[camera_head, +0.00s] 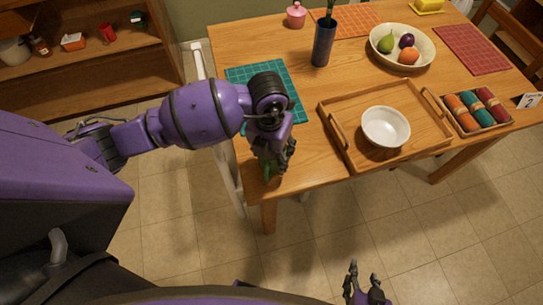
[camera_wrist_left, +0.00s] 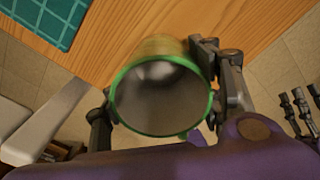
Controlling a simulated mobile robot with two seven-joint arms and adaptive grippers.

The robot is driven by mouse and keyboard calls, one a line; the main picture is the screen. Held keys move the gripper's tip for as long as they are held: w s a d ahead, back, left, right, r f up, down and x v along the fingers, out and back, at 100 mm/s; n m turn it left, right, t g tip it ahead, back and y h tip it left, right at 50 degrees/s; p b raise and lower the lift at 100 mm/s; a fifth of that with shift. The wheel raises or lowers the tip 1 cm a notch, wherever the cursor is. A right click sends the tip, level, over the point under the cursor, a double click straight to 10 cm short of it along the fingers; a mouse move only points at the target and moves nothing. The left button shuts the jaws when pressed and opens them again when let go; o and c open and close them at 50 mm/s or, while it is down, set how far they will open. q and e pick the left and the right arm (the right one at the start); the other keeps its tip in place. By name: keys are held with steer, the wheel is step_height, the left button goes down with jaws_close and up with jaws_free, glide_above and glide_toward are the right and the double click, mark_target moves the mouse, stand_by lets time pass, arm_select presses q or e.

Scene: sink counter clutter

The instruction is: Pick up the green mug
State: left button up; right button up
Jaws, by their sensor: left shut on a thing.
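The green mug (camera_wrist_left: 162,92) fills the middle of the left wrist view, its green rim and grey inside facing the camera. My left gripper (camera_head: 272,158) is shut on the mug, with a finger on each side of it in the left wrist view (camera_wrist_left: 158,95). In the head view the mug (camera_head: 270,171) is mostly hidden by the gripper, with a bit of green showing at the table's front left corner. I cannot tell whether the mug touches the table. My right gripper (camera_head: 364,284) is at the bottom of the head view, its fingers apart and empty.
A wooden tray (camera_head: 345,98) with a white bowl (camera_head: 386,127) stands right of the left gripper on the table (camera_head: 225,48). A teal placemat (camera_head: 235,73), a dark vase (camera_head: 323,42) and a fruit bowl (camera_head: 424,59) are further back. Rolled cloths (camera_head: 466,112) lie at the right.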

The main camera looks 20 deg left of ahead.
arm_select(q)
steer(key=shift+c, duration=1)
